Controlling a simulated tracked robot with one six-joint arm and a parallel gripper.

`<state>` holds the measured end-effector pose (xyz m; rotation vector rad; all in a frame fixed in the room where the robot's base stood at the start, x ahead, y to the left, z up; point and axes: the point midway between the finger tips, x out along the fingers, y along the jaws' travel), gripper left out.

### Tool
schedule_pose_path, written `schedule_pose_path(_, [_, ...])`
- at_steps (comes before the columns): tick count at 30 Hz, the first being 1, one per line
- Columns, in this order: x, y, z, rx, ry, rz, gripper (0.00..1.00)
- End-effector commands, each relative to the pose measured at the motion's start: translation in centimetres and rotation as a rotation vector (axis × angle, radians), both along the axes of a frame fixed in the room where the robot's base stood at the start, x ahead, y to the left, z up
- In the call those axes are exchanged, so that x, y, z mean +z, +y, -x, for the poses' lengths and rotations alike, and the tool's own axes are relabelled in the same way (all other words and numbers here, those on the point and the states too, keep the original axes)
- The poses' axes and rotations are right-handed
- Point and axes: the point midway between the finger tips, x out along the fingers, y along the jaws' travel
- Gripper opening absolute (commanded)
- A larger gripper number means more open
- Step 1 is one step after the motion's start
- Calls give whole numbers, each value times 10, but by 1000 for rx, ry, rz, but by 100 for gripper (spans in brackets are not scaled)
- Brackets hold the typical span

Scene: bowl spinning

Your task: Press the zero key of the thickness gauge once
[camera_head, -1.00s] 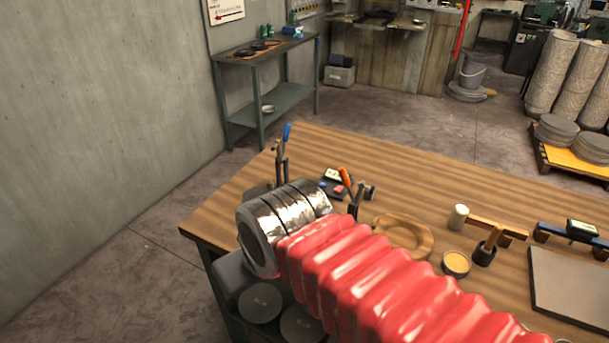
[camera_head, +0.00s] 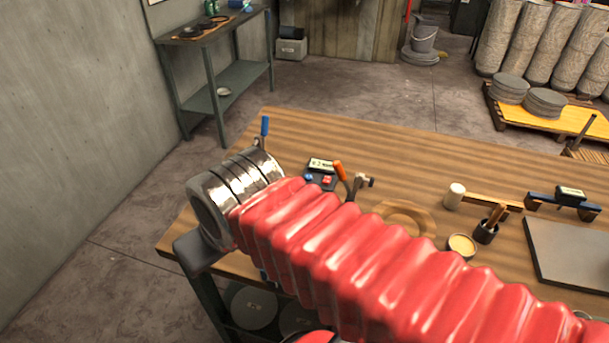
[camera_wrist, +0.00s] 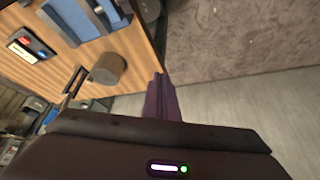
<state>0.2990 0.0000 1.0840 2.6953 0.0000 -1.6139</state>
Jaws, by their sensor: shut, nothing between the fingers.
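A small dark box (camera_head: 321,174) with a pale display and a red and a blue key lies on the bench, just beyond my arm. It also shows at the upper left of the wrist view (camera_wrist: 30,45). A blue bar-shaped instrument (camera_head: 562,201) with a dark display stands at the right of the bench. I cannot tell for sure which is the thickness gauge, and no zero label is legible. My gripper (camera_wrist: 160,78) shows as dark purple fingers, shut and empty, apart from both instruments. In the head view my arm's silver end hides it.
The wooden bench (camera_head: 400,160) holds an orange-handled tool (camera_head: 341,172), a wooden ring (camera_head: 405,215), a white cylinder (camera_head: 454,196), a tin (camera_head: 461,245) and a grey plate (camera_head: 575,250). A blue-handled tool (camera_head: 264,127) stands behind my arm's end. A grey cylinder (camera_wrist: 107,68) is near my fingers.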

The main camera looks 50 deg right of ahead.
Motion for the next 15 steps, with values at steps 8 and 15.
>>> schedule_pose_path(8, [1,-1,-2,-24,3,-15,0])
schedule_pose_path(15, [1,-16,-21,-303,34,-191,0])
